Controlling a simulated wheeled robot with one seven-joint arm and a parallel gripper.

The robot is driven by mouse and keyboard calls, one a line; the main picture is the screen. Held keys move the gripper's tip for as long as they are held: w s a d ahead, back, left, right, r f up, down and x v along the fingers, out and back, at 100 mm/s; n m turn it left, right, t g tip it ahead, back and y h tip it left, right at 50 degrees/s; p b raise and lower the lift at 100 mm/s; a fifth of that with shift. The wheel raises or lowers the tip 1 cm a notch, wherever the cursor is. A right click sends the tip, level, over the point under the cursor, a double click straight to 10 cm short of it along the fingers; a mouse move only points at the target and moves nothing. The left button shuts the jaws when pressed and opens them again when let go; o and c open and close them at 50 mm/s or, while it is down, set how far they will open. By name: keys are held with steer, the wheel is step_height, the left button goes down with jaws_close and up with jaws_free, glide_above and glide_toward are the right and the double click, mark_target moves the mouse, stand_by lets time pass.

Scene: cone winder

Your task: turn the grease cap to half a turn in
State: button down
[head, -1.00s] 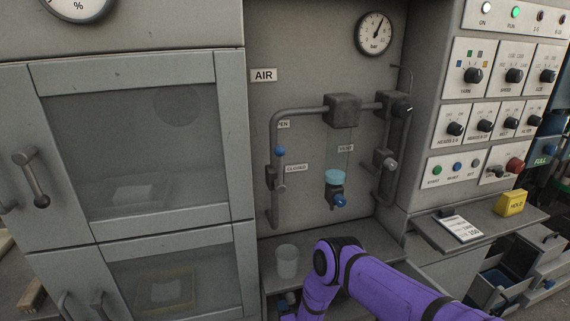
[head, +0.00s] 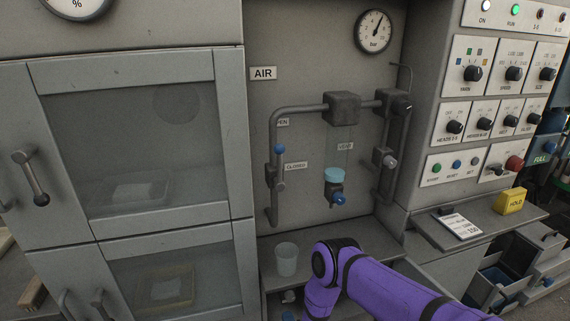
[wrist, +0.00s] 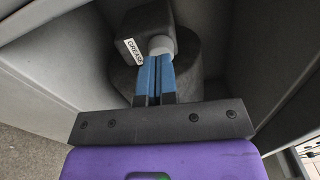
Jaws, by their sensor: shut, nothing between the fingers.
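In the wrist view, my gripper (wrist: 155,78) has its two blue fingers close together, shut with nothing seen between them. Just beyond the fingertips is a round, pale grey grease cap (wrist: 161,45). It sits on the end of a dark block with a white label (wrist: 131,51) reading "GREASE". The fingertips are at the near edge of the cap; I cannot tell whether they touch it. The cap's turn position shows no readable mark. In the head view my purple arm reaches down below the shelf, and the gripper and cap are hidden there.
A dark rounded housing (wrist: 187,85) lies behind the block, with grey panels close on both sides. In the head view, a clear cup (head: 286,260) stands on the shelf beside my arm.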

steer(key=m, duration=0.4)
steer(key=shift+s+d+f+m, duration=0.1)
steer(key=shift+d+f+m, duration=0.1)
steer(key=shift+f+m, duration=0.2)
